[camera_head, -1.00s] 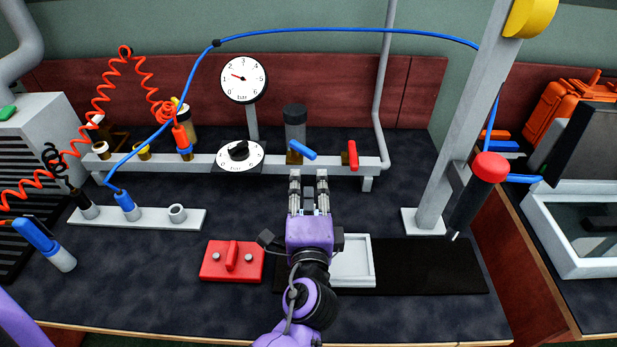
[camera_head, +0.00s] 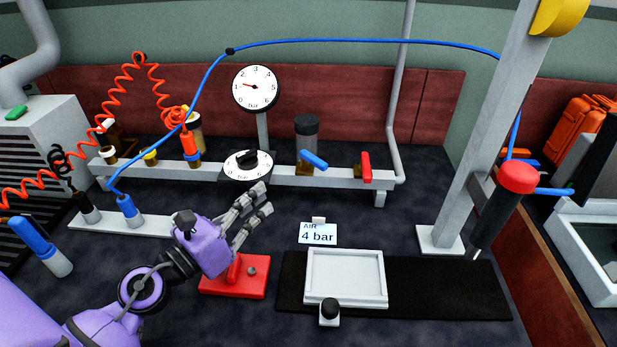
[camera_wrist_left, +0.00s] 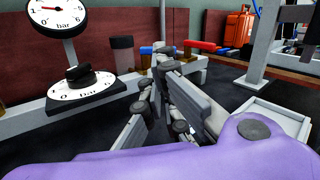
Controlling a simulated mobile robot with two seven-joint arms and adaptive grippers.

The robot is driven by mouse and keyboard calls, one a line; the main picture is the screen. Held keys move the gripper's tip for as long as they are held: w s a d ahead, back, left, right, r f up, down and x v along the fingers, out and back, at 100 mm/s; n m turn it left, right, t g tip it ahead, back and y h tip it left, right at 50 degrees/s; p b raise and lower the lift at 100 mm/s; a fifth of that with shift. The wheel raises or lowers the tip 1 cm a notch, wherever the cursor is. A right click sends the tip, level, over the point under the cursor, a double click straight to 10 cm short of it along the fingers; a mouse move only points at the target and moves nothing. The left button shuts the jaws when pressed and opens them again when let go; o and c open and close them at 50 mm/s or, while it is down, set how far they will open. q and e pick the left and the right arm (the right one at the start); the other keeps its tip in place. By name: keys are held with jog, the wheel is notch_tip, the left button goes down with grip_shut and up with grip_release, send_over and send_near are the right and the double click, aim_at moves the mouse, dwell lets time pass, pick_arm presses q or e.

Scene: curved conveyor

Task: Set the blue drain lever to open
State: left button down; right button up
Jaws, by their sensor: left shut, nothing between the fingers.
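The blue lever (camera_head: 314,160) sits on the grey pipe rail, on a brass valve body under a dark-capped cylinder. Its handle slants down to the right. In the left wrist view the blue lever (camera_wrist_left: 146,50) shows small, partly behind my fingers. My left gripper (camera_head: 262,199) is shut and empty, in front of the rail and left of the blue lever, apart from it. It also fills the middle of the left wrist view (camera_wrist_left: 162,65). My right gripper is in neither view.
A red lever (camera_head: 367,167) stands just right of the blue one. A dial with a black knob (camera_head: 247,164) and a gauge (camera_head: 255,88) are to the left. A red block (camera_head: 258,282) lies below my gripper. A white tray (camera_head: 345,302) and an "AIR 4 bar" card (camera_head: 318,234) lie in front.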

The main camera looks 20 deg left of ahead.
pick_arm(q)
jog(key=m+g+h, duration=0.1)
jog(key=m+g, duration=0.1)
jog(key=m, duration=0.1)
jog(key=p, duration=0.4)
send_near(317, 167)
jog(key=x, duration=0.6)
jog(key=shift+w+d, duration=0.2)
jog(key=shift+w, duration=0.2)
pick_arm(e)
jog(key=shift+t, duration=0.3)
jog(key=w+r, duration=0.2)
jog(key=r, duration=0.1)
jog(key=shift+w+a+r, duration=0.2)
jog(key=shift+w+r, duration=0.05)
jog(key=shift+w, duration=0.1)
